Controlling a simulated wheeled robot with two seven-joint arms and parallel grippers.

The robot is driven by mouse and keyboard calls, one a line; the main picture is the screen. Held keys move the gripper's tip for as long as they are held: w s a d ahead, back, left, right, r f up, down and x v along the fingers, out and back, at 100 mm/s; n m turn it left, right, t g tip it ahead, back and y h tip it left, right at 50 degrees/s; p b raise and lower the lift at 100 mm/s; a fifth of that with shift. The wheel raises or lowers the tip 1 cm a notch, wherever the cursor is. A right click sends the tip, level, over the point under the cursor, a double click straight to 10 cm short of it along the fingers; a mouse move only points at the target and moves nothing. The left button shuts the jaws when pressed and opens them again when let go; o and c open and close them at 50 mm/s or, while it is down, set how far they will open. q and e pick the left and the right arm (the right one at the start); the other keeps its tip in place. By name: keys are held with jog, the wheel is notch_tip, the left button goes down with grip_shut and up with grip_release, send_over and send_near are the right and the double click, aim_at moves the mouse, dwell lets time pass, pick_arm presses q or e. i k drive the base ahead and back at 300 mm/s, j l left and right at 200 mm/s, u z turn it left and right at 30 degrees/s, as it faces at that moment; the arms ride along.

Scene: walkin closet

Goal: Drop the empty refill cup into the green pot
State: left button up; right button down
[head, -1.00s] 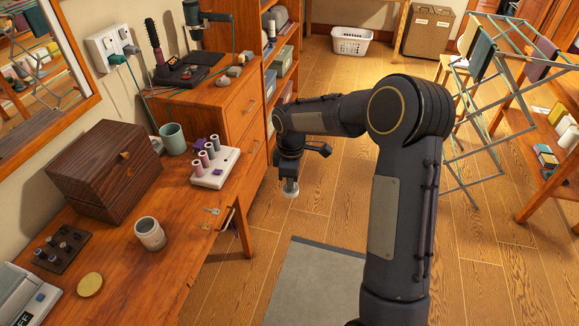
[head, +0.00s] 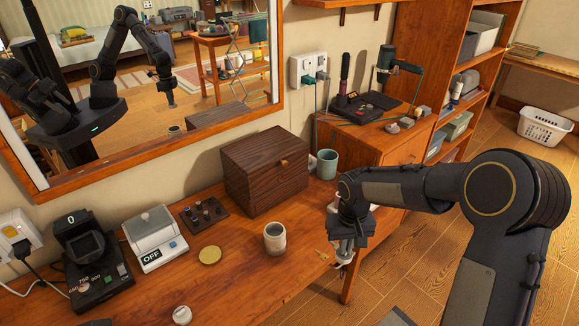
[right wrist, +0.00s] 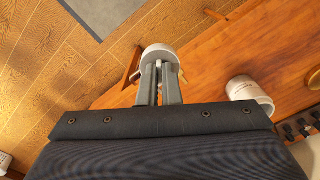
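The green pot (head: 327,163), a small grey-green mug-like vessel, stands upright on the wooden table, right of the brown box. My right gripper (head: 343,252) is at the table's front edge, nearer the camera than the pot and apart from it. In the right wrist view its two fingers (right wrist: 159,72) are close together on a small white round cup (right wrist: 158,50), probably the refill cup. Its inside cannot be seen clearly. In the head view the cup is mostly hidden by the gripper. My left gripper is not clearly in view.
A speckled pale mug (head: 275,238) stands left of my right gripper; it also shows in the right wrist view (right wrist: 249,92). A mirror hangs behind.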

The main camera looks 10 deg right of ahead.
aim_at(324, 172)
jog(key=i+l+u, duration=0.1)
jog(key=u, duration=0.3)
jog(key=l+u, duration=0.4)
jog(key=i+l+u, duration=0.1)
jog(key=u, duration=0.3)
jog(key=l+u, duration=0.1)
jog(key=l, duration=0.65)
jog(key=l+u, duration=0.15)
jog(key=l, duration=0.55)
jog(key=k+l+u, duration=0.1)
jog(key=l, duration=0.65)
